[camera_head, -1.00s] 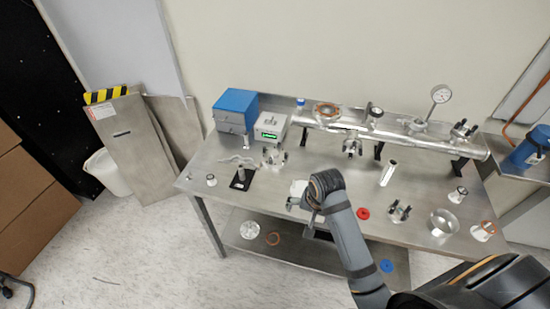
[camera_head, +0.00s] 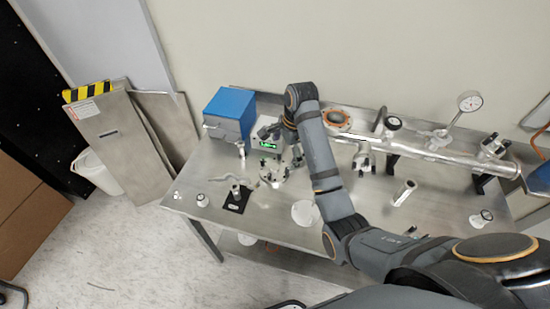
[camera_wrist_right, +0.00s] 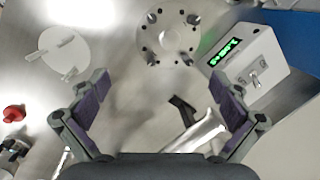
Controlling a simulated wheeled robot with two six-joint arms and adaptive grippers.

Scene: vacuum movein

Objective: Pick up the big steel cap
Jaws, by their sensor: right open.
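A round steel piece with several upright bolts (camera_wrist_right: 170,38) lies at the top middle of the right wrist view, and it also shows in the head view (camera_head: 272,174). A pale round plate (camera_wrist_right: 62,52) lies at the left in the right wrist view, and also on the table in the head view (camera_head: 305,213). I cannot tell for sure which is the big steel cap; the bolted piece looks likeliest. My right gripper (camera_wrist_right: 160,98) is open and empty, with its fingers wide apart, above the table near the bolted piece. My left gripper is not in view.
A box with a green display (camera_wrist_right: 243,66) stands close to the bolted piece. A blue box (camera_head: 230,110) is beside it. A long steel tube (camera_head: 430,150) runs along the table's back.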

